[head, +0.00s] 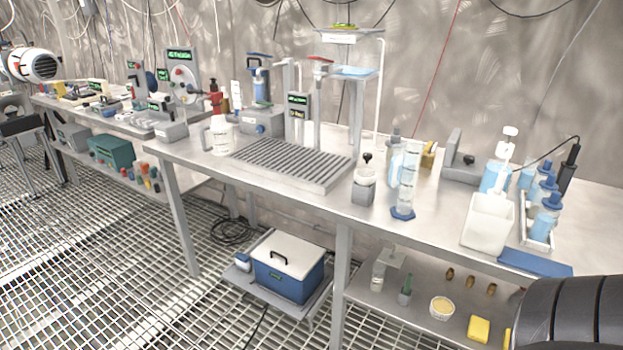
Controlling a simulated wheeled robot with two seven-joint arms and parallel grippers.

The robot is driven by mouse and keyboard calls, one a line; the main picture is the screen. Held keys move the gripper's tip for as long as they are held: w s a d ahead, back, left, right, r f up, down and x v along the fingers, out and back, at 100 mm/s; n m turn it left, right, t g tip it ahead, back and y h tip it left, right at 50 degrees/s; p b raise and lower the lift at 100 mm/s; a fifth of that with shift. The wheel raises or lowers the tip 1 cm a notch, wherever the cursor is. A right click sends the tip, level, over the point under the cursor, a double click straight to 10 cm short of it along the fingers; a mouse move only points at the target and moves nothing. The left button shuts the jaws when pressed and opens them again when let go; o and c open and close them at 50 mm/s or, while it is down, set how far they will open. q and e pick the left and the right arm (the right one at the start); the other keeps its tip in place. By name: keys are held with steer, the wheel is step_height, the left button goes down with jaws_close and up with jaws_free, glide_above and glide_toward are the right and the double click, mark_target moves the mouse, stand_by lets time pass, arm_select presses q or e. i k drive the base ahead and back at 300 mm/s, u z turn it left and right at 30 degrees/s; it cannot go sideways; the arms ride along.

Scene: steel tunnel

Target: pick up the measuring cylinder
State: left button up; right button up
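The measuring cylinder (408,180) is a tall clear tube with faint markings and a blue foot (402,213). It stands upright on the steel bench (330,205), near its front edge, right of centre in the head view. Neither of my grippers shows in this view, so I cannot see whether they are open or shut. A dark ribbed rounded part at the bottom right corner looks like part of my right arm, with no fingers visible.
A slatted drain tray (290,163) lies left. Bare bench separates cylinder and container.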

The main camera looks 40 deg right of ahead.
mark_target(403, 210)
steer(key=u, duration=1.85)
steer(key=k, duration=1.75)
steer(key=z, duration=1.85)
steer(key=i, duration=0.1)
steer(key=z, duration=0.1)
